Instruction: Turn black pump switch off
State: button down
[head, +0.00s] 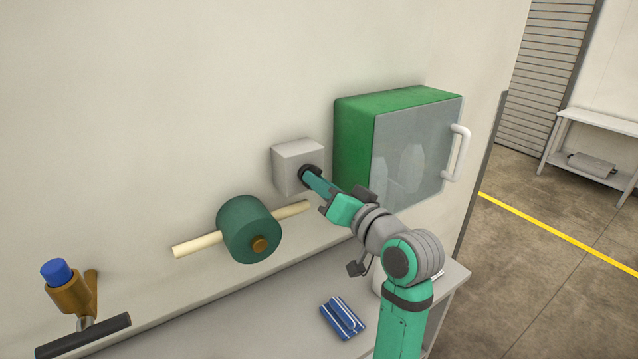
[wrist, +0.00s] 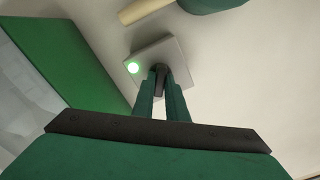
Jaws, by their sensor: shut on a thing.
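The black pump switch (wrist: 159,80) is mounted on a light grey wall box (head: 294,160). My gripper (head: 313,178) reaches to the front of the box. In the wrist view its two green fingers (wrist: 160,88) are shut on the switch, one on each side. The fingers hide much of the switch, so I cannot tell its exact setting.
A green cabinet (head: 352,140) with a clear handled door hangs right of the box. A dark green pump body (head: 246,228) on a cream pipe (head: 198,244) is at left. A blue-topped brass valve (head: 72,292) is lower left.

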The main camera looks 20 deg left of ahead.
jog(key=n, duration=0.6)
jog(key=shift+f+n, duration=0.1)
jog(key=shift+n, duration=0.2)
dwell(0.5)
jog(key=c, duration=1.8)
grip_release()
jog(key=shift+o, duration=0.2)
jog(key=shift+d, duration=0.1)
jog(key=v, duration=1)
jog(key=shift+s+d, duration=0.25)
jog(key=shift+s, duration=0.05)
